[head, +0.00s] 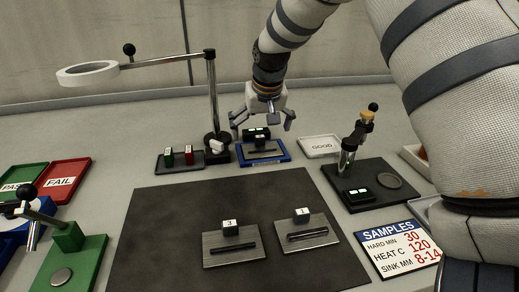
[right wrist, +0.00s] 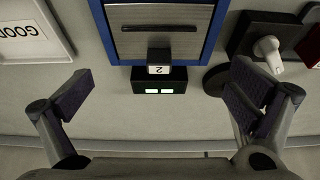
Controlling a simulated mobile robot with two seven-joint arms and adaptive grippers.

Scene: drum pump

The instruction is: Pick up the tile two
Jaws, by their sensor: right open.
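My right gripper (head: 263,119) is open and empty above the back of the tray. In the right wrist view its fingers (right wrist: 162,92) are spread wide on either side of the tile's block, not touching it. My left gripper is not in view.
A black display box (right wrist: 160,86) stands just behind the tray. Tile three (head: 232,248) and tile one (head: 306,237) lie on the dark mat (head: 165,235). A ring stand (head: 211,90) is left of the gripper; a white GOOD tray (head: 320,146) is right.

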